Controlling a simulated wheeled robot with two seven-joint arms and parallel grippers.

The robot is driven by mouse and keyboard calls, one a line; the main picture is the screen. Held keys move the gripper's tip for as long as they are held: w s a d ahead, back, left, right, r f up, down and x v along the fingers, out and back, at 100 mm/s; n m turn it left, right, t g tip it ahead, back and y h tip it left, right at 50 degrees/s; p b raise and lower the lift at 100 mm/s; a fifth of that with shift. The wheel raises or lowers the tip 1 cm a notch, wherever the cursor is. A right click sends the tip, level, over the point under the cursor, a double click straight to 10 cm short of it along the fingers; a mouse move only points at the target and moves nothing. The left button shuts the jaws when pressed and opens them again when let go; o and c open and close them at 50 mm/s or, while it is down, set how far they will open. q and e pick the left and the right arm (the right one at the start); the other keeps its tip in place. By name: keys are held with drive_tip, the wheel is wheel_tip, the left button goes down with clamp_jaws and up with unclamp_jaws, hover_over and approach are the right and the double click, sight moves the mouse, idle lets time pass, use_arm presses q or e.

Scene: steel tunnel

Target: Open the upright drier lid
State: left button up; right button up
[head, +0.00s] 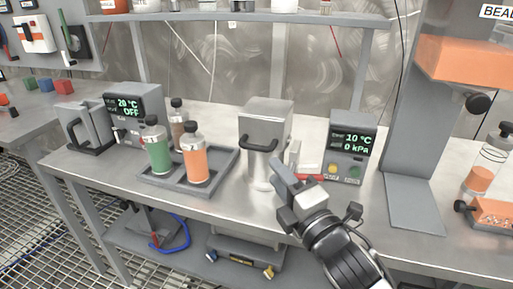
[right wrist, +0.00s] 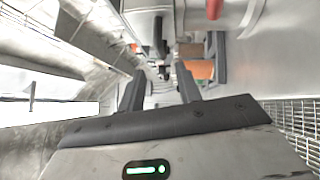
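The upright drier (head: 266,128) is a steel box-shaped unit in the middle of the bench. A dark bar handle (head: 259,147) runs across its front, and its lid (head: 268,107) looks closed. My right gripper (head: 281,171) is in front of the drier, below and to the right of the handle, apart from it in the head view. In the right wrist view its two fingers (right wrist: 160,88) are spread with a clear gap and nothing held between them. A dark upright part, perhaps the handle, shows beyond them. My left gripper is not in view.
A grey tray (head: 221,181) with several bottles stands left of the drier. A control box (head: 349,147) reading 10 °C and 0 kPa stands to the right. A grey column (head: 410,130) rises farther right. A shelf (head: 230,17) spans the back.

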sight(258, 150)
drive_tip(key=x, duration=0.9)
drive_tip(key=shift+w, duration=0.25)
clamp_jaws()
